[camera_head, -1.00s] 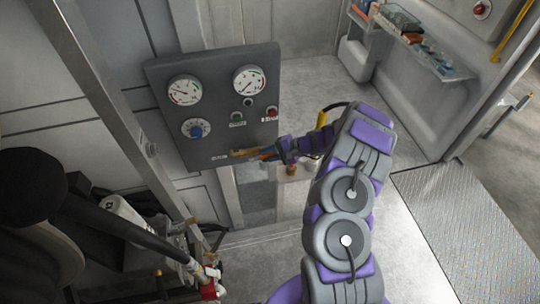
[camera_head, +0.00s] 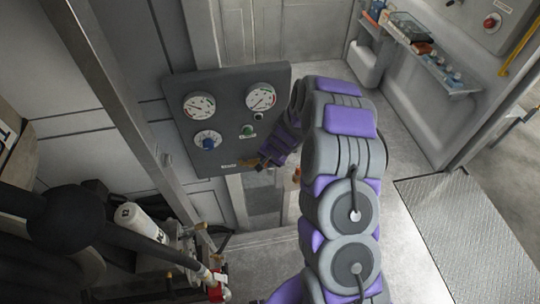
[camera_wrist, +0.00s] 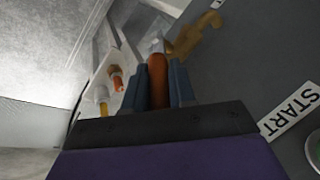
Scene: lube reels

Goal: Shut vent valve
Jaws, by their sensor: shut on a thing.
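The vent valve seems to be the brass fitting (camera_head: 250,163) at the lower edge of the grey gauge panel (camera_head: 227,130). In the wrist view a brass, hooked part (camera_wrist: 195,35) of it shows beside my fingers. My gripper (camera_wrist: 158,72) has its two blue fingers on either side of an orange-brown handle (camera_wrist: 158,82), shut on it. I cannot clearly see how the handle joins the brass part. In the head view my gripper (camera_head: 264,160) is at the panel's lower edge, and my forearm hides the panel's right side.
The panel carries gauges (camera_head: 200,105), a blue knob (camera_head: 208,142) and a green button (camera_head: 247,131). Orange (camera_wrist: 116,77) and yellow (camera_wrist: 102,98) fittings sit left of my fingers in the wrist view. A shelf (camera_head: 425,52) is at the back right. Floor is clear right of my arm.

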